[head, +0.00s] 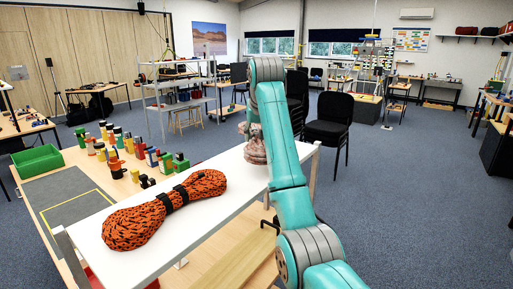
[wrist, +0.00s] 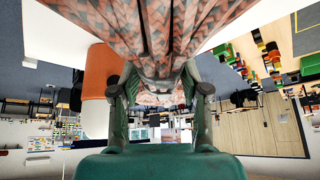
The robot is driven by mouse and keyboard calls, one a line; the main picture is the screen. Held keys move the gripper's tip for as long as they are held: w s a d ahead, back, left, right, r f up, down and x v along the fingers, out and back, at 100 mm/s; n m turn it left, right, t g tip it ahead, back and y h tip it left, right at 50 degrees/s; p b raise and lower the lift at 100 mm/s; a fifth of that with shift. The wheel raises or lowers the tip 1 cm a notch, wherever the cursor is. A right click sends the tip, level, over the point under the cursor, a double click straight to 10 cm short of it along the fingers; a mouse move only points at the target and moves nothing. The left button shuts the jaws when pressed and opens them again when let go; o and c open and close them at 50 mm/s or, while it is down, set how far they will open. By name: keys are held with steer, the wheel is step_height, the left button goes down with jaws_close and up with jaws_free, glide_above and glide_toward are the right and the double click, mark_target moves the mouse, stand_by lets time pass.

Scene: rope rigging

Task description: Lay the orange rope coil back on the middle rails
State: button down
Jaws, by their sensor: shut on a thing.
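The orange rope coil (head: 165,209), with black flecks and black bands at its waist, lies on a long white board (head: 222,205) in the head view, left of my arm. A second coil, pinkish with grey zigzags (head: 255,150), shows behind my arm over the far end of the board. In the wrist view my gripper (wrist: 159,98) is shut on the narrow waist of this pinkish coil (wrist: 155,30), which fills the top of the picture. I cannot tell whether the pinkish coil touches the board. I cannot make out which rails are the middle ones.
A wooden table stands below and left of the board, with several coloured blocks (head: 118,167), a green bin (head: 37,160) and a grey mat (head: 66,200). A black chair (head: 331,121) stands beyond the board's far end. A grey shelf rack (head: 178,85) stands further back. Carpet at right is clear.

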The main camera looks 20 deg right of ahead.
steer(key=shift+d+f, duration=0.1)
steer(key=shift+f, duration=1.95)
steer(key=shift+f, duration=0.1)
steer(key=c, duration=0.6)
jaws_free()
steer(key=shift+f, duration=0.1)
